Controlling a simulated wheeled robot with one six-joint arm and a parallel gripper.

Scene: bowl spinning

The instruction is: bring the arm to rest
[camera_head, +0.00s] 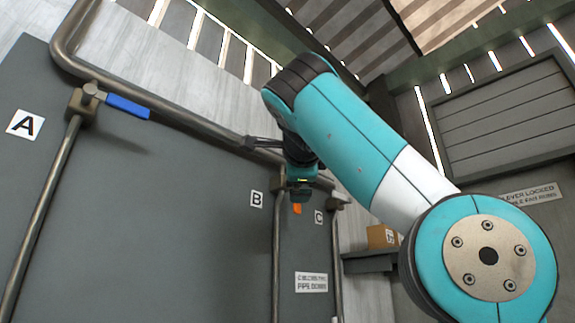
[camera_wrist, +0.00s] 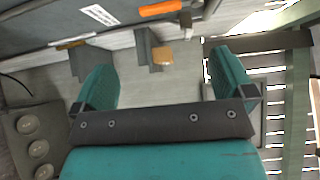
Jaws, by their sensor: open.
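My arm (camera_head: 345,125) is raised and bent in the head view, reaching up from the lower right and folding down at its far end. My gripper (camera_wrist: 160,65) is open in the wrist view, its two teal fingers wide apart. Nothing is held between them. In the head view the wrist end is small and partly hidden by the arm, and the fingers cannot be made out clearly.
A grey panel with pipes has labels A (camera_head: 25,125), B (camera_head: 256,199) and C (camera_head: 318,217). A blue handle (camera_head: 127,106) is by A, an orange handle (camera_wrist: 160,8) near C. A cardboard box (camera_head: 381,237) sits on a shelf (camera_head: 370,263).

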